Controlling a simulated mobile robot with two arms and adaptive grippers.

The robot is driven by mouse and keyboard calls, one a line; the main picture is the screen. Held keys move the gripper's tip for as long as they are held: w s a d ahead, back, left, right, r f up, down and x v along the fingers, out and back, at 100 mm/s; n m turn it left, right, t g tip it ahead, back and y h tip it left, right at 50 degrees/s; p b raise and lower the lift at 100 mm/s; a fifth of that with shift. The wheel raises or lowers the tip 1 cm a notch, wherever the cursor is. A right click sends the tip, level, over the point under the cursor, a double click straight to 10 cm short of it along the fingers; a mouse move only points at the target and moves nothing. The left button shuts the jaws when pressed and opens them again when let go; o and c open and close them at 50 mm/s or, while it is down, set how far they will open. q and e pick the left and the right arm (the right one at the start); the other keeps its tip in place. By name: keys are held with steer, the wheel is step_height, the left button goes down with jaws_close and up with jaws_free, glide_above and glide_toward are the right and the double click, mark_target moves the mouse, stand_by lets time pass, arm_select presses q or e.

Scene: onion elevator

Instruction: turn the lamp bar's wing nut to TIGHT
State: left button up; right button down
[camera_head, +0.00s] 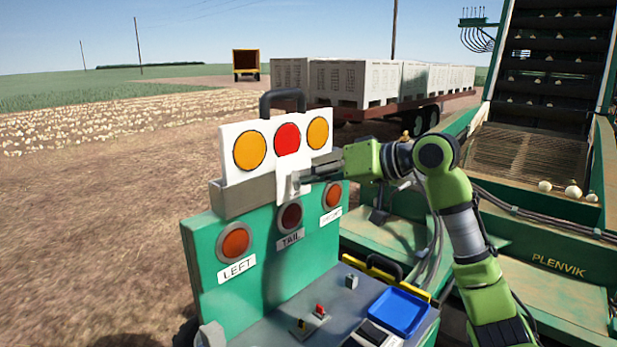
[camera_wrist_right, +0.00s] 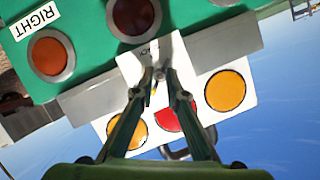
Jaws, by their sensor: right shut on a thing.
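The lamp bar (camera_head: 229,139) is a white board with an orange, a red and an orange lamp, standing in a grey channel on top of the green panel. It also shows upside down in the right wrist view (camera_wrist_right: 203,100). A white tab hangs down from its middle over the channel. My right gripper (camera_head: 299,180) reaches in from the right to this tab. In the right wrist view its fingers (camera_wrist_right: 158,78) close on a small metal wing nut (camera_wrist_right: 159,74) in front of the tab. The tab's lettering is mostly hidden, so the nut's setting cannot be read. My left gripper is not in view.
The green panel (camera_head: 205,270) carries lamps labelled LEFT, TAIL and a third partly hidden one. Below, a grey deck holds small switches and a blue tray (camera_head: 399,312). A black handle (camera_head: 283,97) rises behind the bar. The green PLENVIK machine (camera_head: 555,262) stands at right.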

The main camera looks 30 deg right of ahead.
steer(key=shift+w+d+m+y, duration=0.15)
steer(key=shift+m+y, duration=0.75)
steer(key=shift+m, duration=0.55)
steer(key=shift+s+d+m+y, duration=0.15)
steer(key=shift+m+y, duration=0.75)
steer(key=shift+m, duration=0.55)
steer(key=shift+w, duration=0.1)
steer(key=c, duration=2.1)
jaws_free()
steer(key=shift+t, duration=0.3)
steer(key=shift+c, duration=0.2)
steer(key=shift+o, duration=0.5)
steer(key=shift+w+a+f, duration=0.1)
steer(key=shift+w+f, duration=0.05)
steer(key=shift+f, duration=0.05)
steer(key=v, duration=1.2)
steer(key=shift+b, duration=0.3)
